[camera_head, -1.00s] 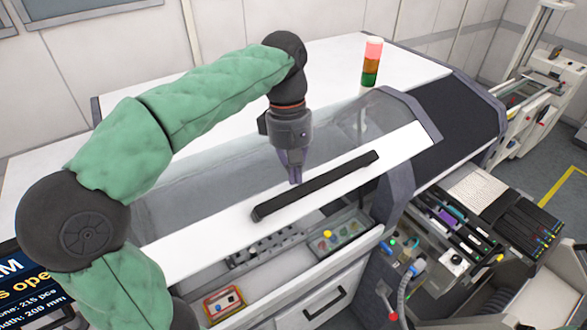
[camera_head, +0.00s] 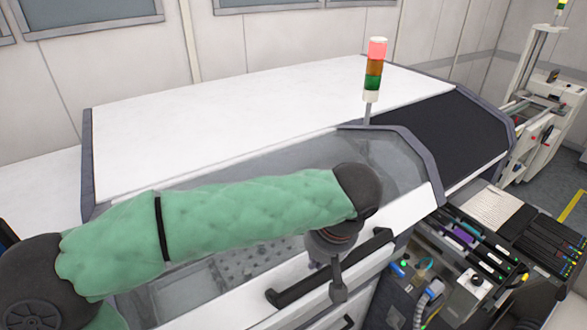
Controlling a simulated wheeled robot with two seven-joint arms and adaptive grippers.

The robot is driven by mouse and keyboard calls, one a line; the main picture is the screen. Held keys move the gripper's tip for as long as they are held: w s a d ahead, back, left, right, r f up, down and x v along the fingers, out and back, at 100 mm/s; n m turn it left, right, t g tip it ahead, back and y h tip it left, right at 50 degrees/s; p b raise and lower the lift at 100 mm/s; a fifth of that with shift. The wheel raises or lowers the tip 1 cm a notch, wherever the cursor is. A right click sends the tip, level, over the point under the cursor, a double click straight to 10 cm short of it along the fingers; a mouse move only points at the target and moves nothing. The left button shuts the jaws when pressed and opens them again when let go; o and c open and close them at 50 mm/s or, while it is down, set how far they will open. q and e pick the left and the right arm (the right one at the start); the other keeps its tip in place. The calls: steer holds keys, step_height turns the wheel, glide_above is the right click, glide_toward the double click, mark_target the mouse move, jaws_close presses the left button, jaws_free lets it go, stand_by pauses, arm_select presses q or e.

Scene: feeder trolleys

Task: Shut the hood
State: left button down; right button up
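The hood (camera_head: 398,163) of the feeder trolley has a clear window and a white front strip with a long black handle (camera_head: 290,292). The hood lies low, and grey parts inside show through its window. I cannot tell whether its front edge rests fully on the body. My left gripper (camera_head: 338,292) points down at the handle's middle, overlapping it in the picture. Its fingers look close together with nothing between them; I cannot tell whether they touch the handle. My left forearm covers much of the window. My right gripper is out of view.
A red, amber and green signal tower (camera_head: 375,70) stands behind the hood. A white top cover (camera_head: 230,115) lies at the back.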

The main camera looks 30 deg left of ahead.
arm_select(q)
step_height(320, 180, down, 25)
steer(key=a+t+y+b, duration=0.1)
steer(key=y+b, duration=0.2)
steer(key=b, duration=1.6)
steer(key=shift+w+a+t+y, duration=0.3)
steer(key=shift+w+a, duration=0.1)
